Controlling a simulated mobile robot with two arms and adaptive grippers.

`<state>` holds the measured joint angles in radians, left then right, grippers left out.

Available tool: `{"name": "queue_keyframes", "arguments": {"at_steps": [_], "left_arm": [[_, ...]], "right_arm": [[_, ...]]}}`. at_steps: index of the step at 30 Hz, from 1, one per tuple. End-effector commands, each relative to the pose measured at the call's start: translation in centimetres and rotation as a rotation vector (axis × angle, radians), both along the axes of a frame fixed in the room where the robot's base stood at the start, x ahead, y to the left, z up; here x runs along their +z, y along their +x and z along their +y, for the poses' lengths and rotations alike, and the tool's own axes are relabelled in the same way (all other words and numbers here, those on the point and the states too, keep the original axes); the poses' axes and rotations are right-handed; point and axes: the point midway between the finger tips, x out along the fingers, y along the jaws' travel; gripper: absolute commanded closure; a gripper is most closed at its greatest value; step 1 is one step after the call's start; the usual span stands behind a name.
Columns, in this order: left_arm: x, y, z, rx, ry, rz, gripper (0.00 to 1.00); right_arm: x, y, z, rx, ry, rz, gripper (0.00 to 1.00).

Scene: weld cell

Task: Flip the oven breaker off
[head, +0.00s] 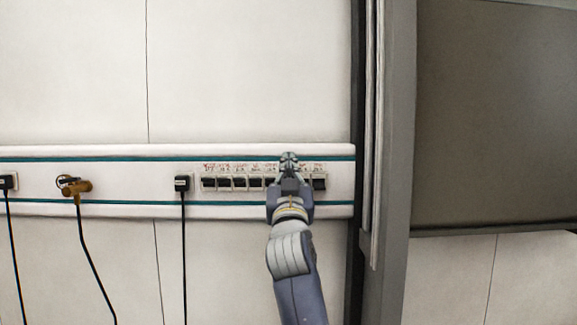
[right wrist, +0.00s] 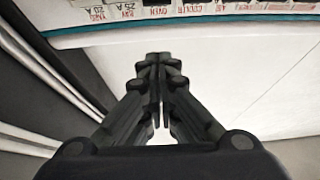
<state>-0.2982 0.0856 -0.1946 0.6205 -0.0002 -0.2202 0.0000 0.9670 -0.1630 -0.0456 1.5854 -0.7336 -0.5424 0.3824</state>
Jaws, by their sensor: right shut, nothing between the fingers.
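A row of dark breaker switches (head: 239,183) with red-lettered labels above them sits on the white wall rail (head: 110,181). My right gripper (head: 289,157) is shut and empty in front of the right part of this row, its tips near the upper teal stripe. In the right wrist view the shut fingertips (right wrist: 157,58) point toward the rail, roughly in line with the OVEN label (right wrist: 155,11). The oven breaker's switch is hidden behind the gripper in the head view and barely shows at the wrist view's top edge, so its position cannot be told. My left gripper is not in view.
Black plugs (head: 183,183) with hanging cables and an orange-brown plug (head: 76,186) are in the rail left of the breakers. A grey post (head: 391,130) stands right of the rail, with a dark panel (head: 495,115) beyond it. The wall above the rail is clear.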

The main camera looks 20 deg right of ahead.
Motion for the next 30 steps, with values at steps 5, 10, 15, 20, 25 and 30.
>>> {"name": "queue_keyframes", "arguments": {"at_steps": [5,10,15,20,25,30], "left_arm": [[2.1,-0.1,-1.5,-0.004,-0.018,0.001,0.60],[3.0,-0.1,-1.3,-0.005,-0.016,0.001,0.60],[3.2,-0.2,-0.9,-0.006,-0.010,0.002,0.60],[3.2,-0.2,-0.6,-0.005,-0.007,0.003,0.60],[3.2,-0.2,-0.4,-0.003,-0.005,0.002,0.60],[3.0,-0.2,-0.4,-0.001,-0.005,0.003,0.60]], "right_arm": [[2.1,2.9,-0.8,0.000,0.000,0.002,1.00],[-0.3,3.7,-1.0,0.000,0.000,0.006,1.00],[-1.8,3.8,-1.1,0.000,0.001,0.002,1.00],[-2.2,3.9,-1.1,0.000,0.001,0.001,1.00],[-2.2,3.9,-1.1,0.000,0.001,0.001,1.00],[-2.3,3.9,-1.2,0.000,0.000,-0.003,1.00]]}}
